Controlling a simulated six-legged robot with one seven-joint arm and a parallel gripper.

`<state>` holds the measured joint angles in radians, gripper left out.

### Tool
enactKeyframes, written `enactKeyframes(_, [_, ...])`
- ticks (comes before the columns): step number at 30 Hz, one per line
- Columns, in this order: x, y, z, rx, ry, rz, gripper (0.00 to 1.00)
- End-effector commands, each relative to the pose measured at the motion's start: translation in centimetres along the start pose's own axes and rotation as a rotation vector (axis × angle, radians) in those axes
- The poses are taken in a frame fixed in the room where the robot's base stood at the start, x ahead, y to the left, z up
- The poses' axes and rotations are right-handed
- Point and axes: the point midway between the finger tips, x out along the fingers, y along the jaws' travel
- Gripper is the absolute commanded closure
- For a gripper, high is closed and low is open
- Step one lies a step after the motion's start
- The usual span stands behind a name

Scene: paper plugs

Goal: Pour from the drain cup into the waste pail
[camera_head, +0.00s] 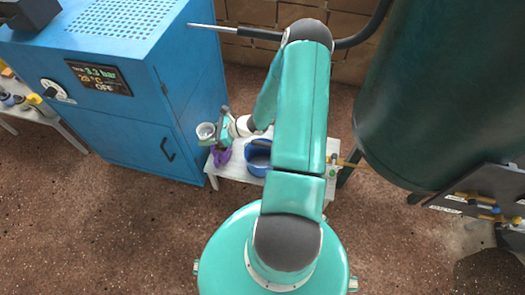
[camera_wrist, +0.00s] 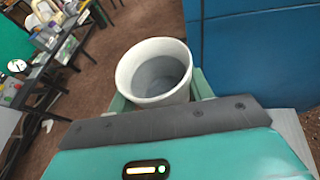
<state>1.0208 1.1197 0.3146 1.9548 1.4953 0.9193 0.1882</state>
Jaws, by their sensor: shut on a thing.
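The drain cup (camera_wrist: 155,72) is white with grey contents or a grey inside, and in the wrist view it sits between my gripper's fingers. My gripper (camera_head: 213,136) is shut on the cup (camera_head: 205,130) and holds it above the left part of a small white table, beside the blue cabinet. The waste pail is probably the dark blue pail (camera_head: 258,158) on that table, to the right of the cup. My arm hides part of the pail. The cup looks roughly upright, and no pouring stream shows.
A purple object (camera_head: 221,156) sits on the white table (camera_head: 237,170) below my gripper. The blue cabinet (camera_head: 130,80) with a pressure display stands close on the left. A large dark green tank (camera_head: 440,90) stands on the right. The brown floor in front is mostly clear.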

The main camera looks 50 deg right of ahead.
Motion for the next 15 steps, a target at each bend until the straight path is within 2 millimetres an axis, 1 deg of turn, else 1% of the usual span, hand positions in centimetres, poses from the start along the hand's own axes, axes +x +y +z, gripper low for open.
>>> enactKeyframes(1, [-1.6, -1.2, -2.4, 0.019, -0.003, -0.037, 0.72])
enactKeyframes(4, [-4.7, -2.9, -6.8, 0.043, -0.006, -0.098, 0.72])
enactKeyframes(5, [-5.6, -3.3, -8.1, 0.050, -0.007, -0.115, 0.72])
enactKeyframes(6, [-6.8, -3.7, -9.9, 0.058, -0.007, -0.138, 0.72])
enactKeyframes(8, [-8.5, -4.1, -12.6, 0.072, -0.007, -0.171, 0.72])
enactKeyframes(9, [-9.6, -4.3, -14.2, 0.079, -0.007, -0.191, 0.72])
enactKeyframes(12, [-11.9, -4.3, -17.8, 0.096, -0.006, -0.234, 0.72])
enactKeyframes(15, [-13.3, -4.1, -20.2, 0.106, -0.006, -0.259, 0.72])
